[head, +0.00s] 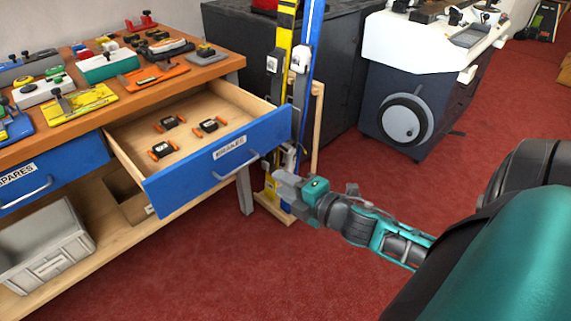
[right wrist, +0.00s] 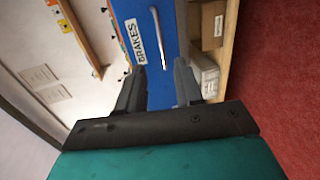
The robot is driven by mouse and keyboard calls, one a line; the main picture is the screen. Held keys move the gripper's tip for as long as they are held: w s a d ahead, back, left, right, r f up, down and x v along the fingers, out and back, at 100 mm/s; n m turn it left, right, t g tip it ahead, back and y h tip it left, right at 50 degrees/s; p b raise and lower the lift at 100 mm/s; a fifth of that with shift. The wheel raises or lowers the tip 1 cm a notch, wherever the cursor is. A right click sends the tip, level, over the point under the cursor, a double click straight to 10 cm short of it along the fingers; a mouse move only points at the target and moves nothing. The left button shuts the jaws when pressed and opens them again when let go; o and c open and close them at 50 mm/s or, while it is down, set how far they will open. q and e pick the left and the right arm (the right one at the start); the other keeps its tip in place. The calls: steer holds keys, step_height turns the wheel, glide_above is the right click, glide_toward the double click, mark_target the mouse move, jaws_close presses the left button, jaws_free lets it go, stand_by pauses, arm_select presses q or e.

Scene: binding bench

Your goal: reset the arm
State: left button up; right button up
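My right gripper (head: 277,178) is in front of the open blue drawer, just right of its handle (head: 236,166) in the head view. In the right wrist view my right gripper (right wrist: 160,78) has its two fingers apart with nothing held between them. The drawer front (head: 215,165), labelled BRAKES, also shows beyond the fingertips in the right wrist view (right wrist: 140,15). I cannot tell how far the fingertips are from the handle. My right arm (head: 390,235) reaches in from the right. My left gripper is not in view.
The drawer holds several black-and-orange brake pieces (head: 210,125). Tools and parts crowd the wooden bench top (head: 205,70). A grey crate (head: 45,245) sits on the lower shelf. Skis (head: 280,80) stand behind my gripper. A white-topped machine (head: 410,90) is behind. Red floor is clear in front.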

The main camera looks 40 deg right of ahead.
arm_select(q)
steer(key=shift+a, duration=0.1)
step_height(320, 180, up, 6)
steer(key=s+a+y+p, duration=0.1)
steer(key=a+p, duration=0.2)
steer(key=p, duration=0.6)
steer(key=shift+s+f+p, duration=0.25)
steer(key=shift+p, duration=0.1)
arm_select(e)
steer(key=s+a+f+m+g, duration=0.1)
steer(key=s+a+m+g, duration=0.1)
steer(key=s+a+m, duration=0.3)
steer(key=s+a+f+m+g+y, duration=0.1)
steer(key=s+a+m, duration=0.4)
steer(key=a+m, duration=0.5)
steer(key=shift+a+f+m+g, duration=0.15)
steer(key=shift+f+m+g, duration=0.2)
steer(key=shift+m+g, duration=0.45)
